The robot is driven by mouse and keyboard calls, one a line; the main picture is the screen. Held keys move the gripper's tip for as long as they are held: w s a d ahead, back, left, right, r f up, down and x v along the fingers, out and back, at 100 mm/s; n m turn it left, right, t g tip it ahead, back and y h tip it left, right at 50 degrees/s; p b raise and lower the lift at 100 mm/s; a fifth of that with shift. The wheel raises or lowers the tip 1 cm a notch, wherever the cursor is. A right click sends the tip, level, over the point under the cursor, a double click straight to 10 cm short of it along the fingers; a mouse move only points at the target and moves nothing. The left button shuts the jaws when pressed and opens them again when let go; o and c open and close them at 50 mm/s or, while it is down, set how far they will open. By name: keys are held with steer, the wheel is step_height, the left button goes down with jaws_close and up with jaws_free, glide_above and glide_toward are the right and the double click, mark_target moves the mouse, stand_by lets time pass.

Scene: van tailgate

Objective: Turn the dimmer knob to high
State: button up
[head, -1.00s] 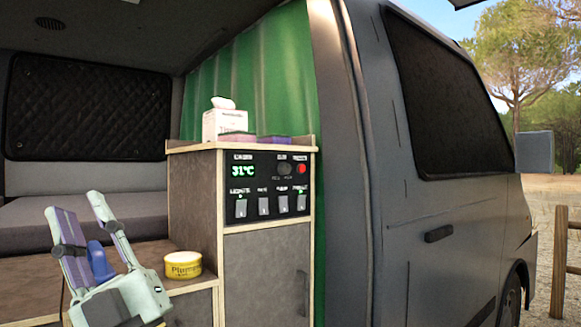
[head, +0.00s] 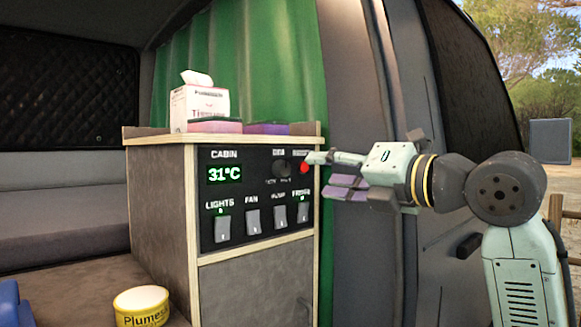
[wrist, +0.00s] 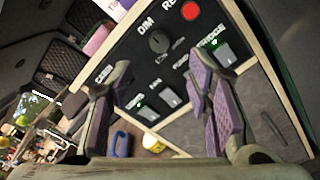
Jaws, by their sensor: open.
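The dimmer knob (head: 283,170) is a small round dark knob on the black control panel (head: 262,190), under a label that reads DIM in the wrist view. It shows clearly in the wrist view (wrist: 158,41), beyond my fingertips. My gripper (head: 324,172) is at the panel's right edge in the head view, pointing left, with one fingertip close to the red button. In the wrist view my gripper (wrist: 161,76) is open and empty, its fingers spread with the knob above the gap between them. I see no contact with the knob.
A red button (head: 304,168) sits right of the knob. Several rocker switches (head: 252,221) run below. A tissue box (head: 199,106) stands on the cabinet top. A yellow tin (head: 142,306) and a blue object (head: 10,303) are at lower left. The van's side is at right.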

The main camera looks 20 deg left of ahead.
mark_target(285, 169)
steer(key=p+x, duration=0.2)
steer(key=x, duration=0.7)
steer(key=shift+a, duration=0.2)
jaws_close()
